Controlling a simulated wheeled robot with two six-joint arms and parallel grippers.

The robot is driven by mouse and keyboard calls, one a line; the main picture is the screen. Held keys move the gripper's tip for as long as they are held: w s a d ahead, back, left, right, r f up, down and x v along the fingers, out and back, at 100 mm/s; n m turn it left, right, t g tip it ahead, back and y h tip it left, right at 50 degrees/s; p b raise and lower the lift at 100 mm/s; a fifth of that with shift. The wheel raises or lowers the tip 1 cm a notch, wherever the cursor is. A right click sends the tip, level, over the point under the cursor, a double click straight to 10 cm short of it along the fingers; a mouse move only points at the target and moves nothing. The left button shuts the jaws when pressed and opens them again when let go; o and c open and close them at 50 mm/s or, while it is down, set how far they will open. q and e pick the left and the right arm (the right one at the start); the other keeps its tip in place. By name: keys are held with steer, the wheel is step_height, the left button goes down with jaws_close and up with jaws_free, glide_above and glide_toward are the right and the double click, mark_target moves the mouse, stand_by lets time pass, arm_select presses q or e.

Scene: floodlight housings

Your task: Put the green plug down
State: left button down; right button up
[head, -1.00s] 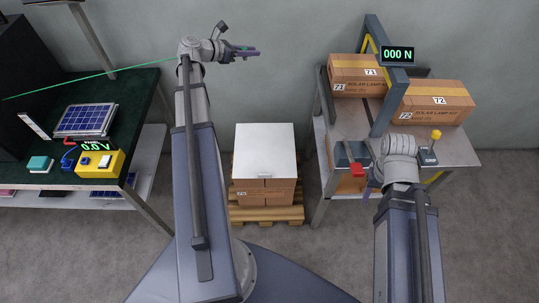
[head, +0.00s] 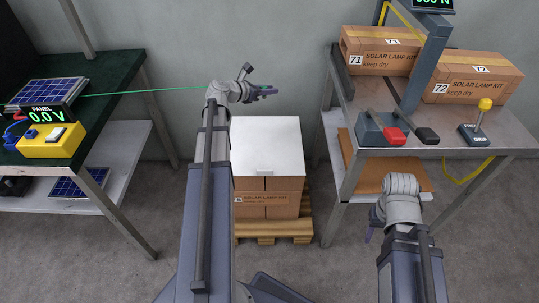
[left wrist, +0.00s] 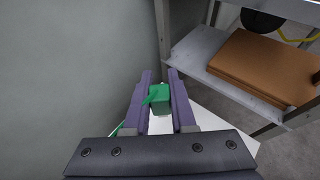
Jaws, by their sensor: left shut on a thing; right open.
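My left gripper (head: 265,91) is raised in front of the grey wall, above and behind the white-topped stack. In the left wrist view its purple fingers (left wrist: 160,103) are shut on the green plug (left wrist: 161,97), a small green block. In the head view I cannot make the plug out clearly between the fingers. My right gripper (head: 370,234) hangs low in front of the right bench. Its fingers are mostly hidden by its wrist, and it looks empty.
A white board (head: 267,146) tops boxes on a pallet (head: 273,231) between the tables. The left table (head: 95,110) holds a solar panel (head: 47,92) and a yellow meter (head: 52,142). The right bench (head: 430,100) carries lamp cartons, a red-handled device (head: 382,130) and a yellow-knobbed lever (head: 480,115).

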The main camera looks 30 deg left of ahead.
arm_select(q)
steer(key=b, duration=0.8)
glide_above(274, 137)
step_height(274, 137, down, 10)
steer(key=shift+f+y, duration=0.2)
steer(key=shift+y, duration=0.1)
arm_select(e)
step_height(274, 137, down, 11)
steer(key=shift+r, duration=0.15)
arm_select(q)
steer(key=shift+a, duration=0.1)
step_height(274, 137, down, 10)
steer(key=b, duration=1)
steer(key=shift+f+b, duration=0.15)
steer(key=shift+b, duration=0.15)
arm_select(e)
step_height(274, 137, down, 10)
arm_select(q)
steer(key=c, duration=0.7)
jaws_free()
steer(key=shift+c, duration=0.2)
